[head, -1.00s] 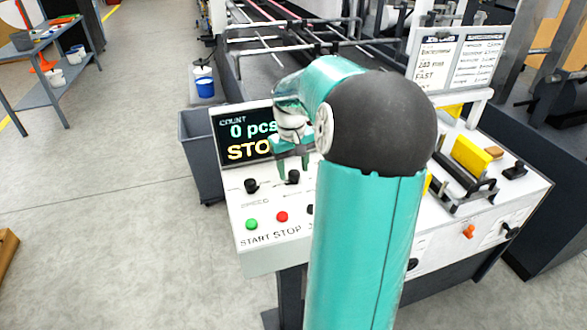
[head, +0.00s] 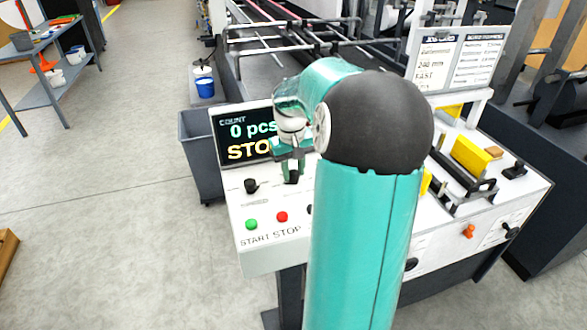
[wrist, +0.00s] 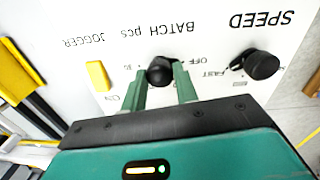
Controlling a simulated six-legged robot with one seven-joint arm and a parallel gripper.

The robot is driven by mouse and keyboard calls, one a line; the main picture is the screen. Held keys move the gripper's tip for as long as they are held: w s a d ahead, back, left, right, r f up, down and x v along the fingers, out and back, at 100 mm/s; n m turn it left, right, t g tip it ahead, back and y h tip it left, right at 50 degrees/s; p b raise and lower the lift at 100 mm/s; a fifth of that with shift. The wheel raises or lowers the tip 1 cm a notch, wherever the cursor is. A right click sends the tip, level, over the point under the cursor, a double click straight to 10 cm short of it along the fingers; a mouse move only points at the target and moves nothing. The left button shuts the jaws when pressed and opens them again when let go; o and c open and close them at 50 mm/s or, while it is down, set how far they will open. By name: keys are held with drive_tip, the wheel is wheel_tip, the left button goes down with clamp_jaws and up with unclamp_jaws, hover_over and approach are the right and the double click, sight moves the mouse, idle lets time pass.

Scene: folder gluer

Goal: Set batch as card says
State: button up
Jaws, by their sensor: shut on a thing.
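The black batch knob (wrist: 159,71) sits under the upside-down BATCH pcs label in the wrist view. My gripper (wrist: 164,80) is shut on it, one green finger on each side. In the head view my gripper (head: 292,168) is down at the panel, and it mostly hides the knob. The display (head: 245,135) reads COUNT 0 pcs and a yellow STO..., its right end hidden by my arm. The card (head: 434,65) stands at the right; a line like FAST shows, the rest is too small to read surely.
The speed knob (wrist: 262,65) is close beside my gripper, and a yellow jogger switch (wrist: 97,75) is on the other side. Green start (head: 251,224) and red stop (head: 282,216) buttons sit nearer the panel's front. Yellow blocks (head: 472,155) stand at the right.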

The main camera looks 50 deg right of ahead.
sight(291, 171)
drive_tip(key=m, duration=0.5)
drive_tip(key=shift+w+r, duration=0.1)
drive_tip(key=shift+w, duration=0.05)
drive_tip(key=m, duration=0.6)
idle(0.4)
drive_tip(key=o, duration=1)
drive_tip(key=shift+c, duration=0.2)
wheel_tip(291, 171, up, 14)
drive_tip(key=shift+w, duration=0.25)
